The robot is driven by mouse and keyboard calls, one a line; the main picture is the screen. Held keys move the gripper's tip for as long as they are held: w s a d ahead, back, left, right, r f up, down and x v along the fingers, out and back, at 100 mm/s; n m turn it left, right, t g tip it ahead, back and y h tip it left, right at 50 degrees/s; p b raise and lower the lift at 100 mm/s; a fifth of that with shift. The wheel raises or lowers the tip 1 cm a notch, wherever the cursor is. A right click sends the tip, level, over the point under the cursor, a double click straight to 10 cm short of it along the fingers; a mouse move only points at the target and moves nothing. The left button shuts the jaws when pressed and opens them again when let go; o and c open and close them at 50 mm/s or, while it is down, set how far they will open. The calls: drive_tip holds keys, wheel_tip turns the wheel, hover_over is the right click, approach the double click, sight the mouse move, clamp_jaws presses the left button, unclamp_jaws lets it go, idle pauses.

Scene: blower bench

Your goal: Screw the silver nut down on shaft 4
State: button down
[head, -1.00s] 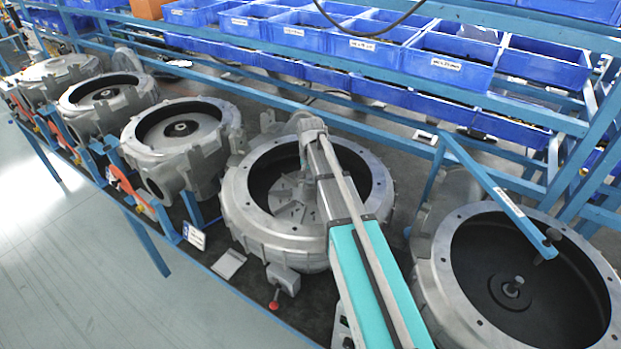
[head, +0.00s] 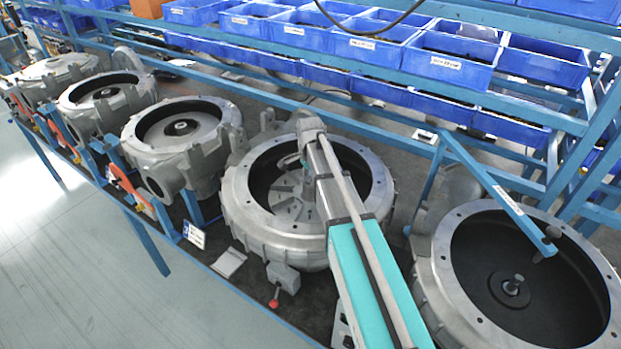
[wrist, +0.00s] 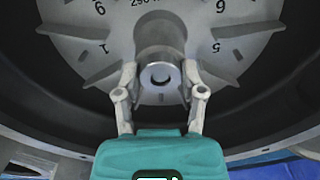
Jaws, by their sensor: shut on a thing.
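In the wrist view, a silver nut (wrist: 161,76) sits at the hub of a grey finned impeller (wrist: 225,20) marked with numbers. The dark end of a round shaft (wrist: 160,74) shows in the nut's middle. My gripper (wrist: 160,72) has one finger on each side of the nut and is shut on it. In the head view, the impeller (head: 287,190) lies inside the fourth blower housing (head: 243,210) from the left. My arm covers the nut and most of the gripper there.
An open housing (head: 437,290) with a bare shaft (head: 516,284) stands at the right. More housings (head: 183,170) stand at the left. Blue bins (head: 450,68) on a blue frame are behind. A small box with a red knob (head: 283,278) sits in front of the fourth housing.

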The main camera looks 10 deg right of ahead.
drive_tip(key=m, duration=0.4)
drive_tip(key=shift+d, duration=0.1)
drive_tip(key=m, duration=0.4)
drive_tip(key=c, duration=0.5)
unclamp_jaws()
drive_tip(key=shift+w, duration=0.15)
drive_tip(key=shift+n, duration=0.3)
